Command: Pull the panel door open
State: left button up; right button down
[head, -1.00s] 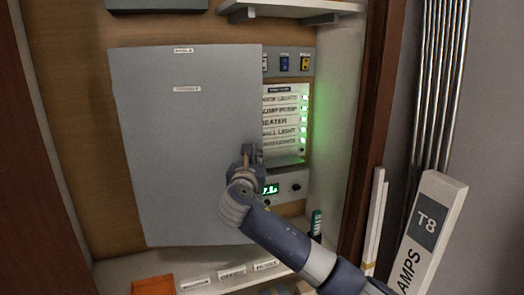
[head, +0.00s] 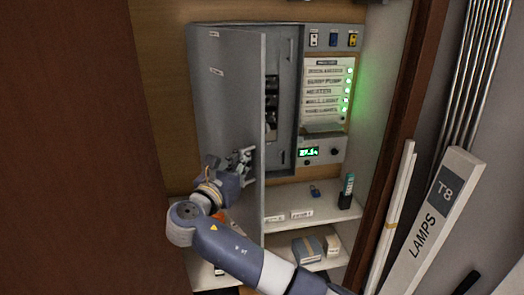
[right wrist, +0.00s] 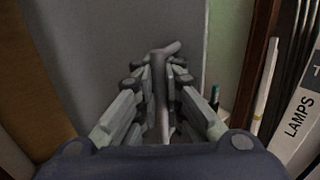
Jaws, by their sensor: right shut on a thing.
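The grey panel door (head: 232,95) stands swung open, its free edge out toward me. Behind it the grey panel box (head: 283,90) shows dark breakers inside. My right gripper (head: 241,162) is at the door's front face near its free edge. In the right wrist view the gripper (right wrist: 160,85) is shut on the door handle (right wrist: 164,58), its fingers on both sides of the bar. In the head view the handle is mostly hidden by the fingers. My left gripper is not in view.
A labelled switch column with green lights (head: 327,90) is right of the box. A shelf (head: 310,205) below holds small items. A T8 lamps box (head: 430,215) and white tubes (head: 392,210) lean at the right. A brown wooden surface (head: 75,150) fills the left.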

jog(key=shift+s+a+f, duration=0.15)
jog(key=shift+s+a, duration=0.2)
jog(key=shift+a, duration=0.4)
jog(key=shift+s+a+f, duration=0.15)
jog(key=shift+s+a, duration=0.2)
jog(key=shift+a, duration=0.35)
jog(key=c, duration=1.7)
grip_release()
jog(key=shift+s+d+r, duration=0.15)
jog(key=shift+r, duration=0.1)
jog(key=v, duration=0.7)
jog(key=shift+s, duration=0.2)
jog(key=shift+f, duration=0.1)
